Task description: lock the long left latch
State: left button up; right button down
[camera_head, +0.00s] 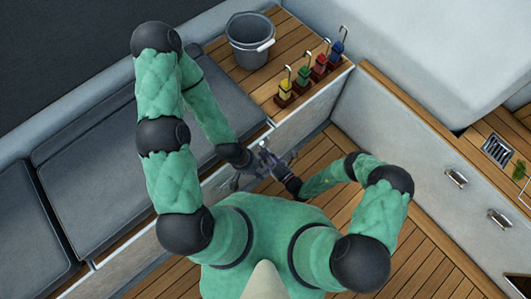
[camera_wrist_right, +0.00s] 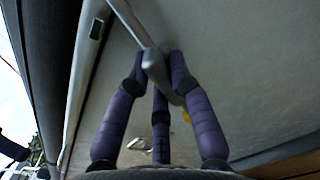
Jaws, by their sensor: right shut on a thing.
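The long latch (camera_wrist_right: 131,20) is a smooth grey lever against a pale panel in the right wrist view. My right gripper (camera_wrist_right: 160,68) has its dark purple fingers closed around the lever's lower part. In the head view my right gripper (camera_head: 268,155) is at the front of the left bench, below the wooden top. My left gripper (camera_head: 236,183) is lower and to the left, near the same bench front. It is small and dark there, so its jaws are unclear. The latch is hard to make out in the head view, where the grippers crowd it.
A grey bucket (camera_head: 250,42) stands on the wooden bench top (camera_head: 218,50). Several coloured blocks with hooks, including a yellow one (camera_head: 285,88), line its edge. Grey cushions (camera_head: 95,165) lie left. Metal handles (camera_head: 456,177) sit on the right locker. The wooden floor (camera_head: 425,235) is clear.

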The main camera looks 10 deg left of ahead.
jog(key=n, duration=0.5)
jog(key=shift+s+f, duration=0.1)
jog(key=shift+f, duration=0.05)
jog(key=shift+p, duration=0.3)
dwell(0.3)
jog(key=c, duration=1.1)
grip_release()
jog(key=shift+c, duration=0.2)
jog(key=v, duration=1.2)
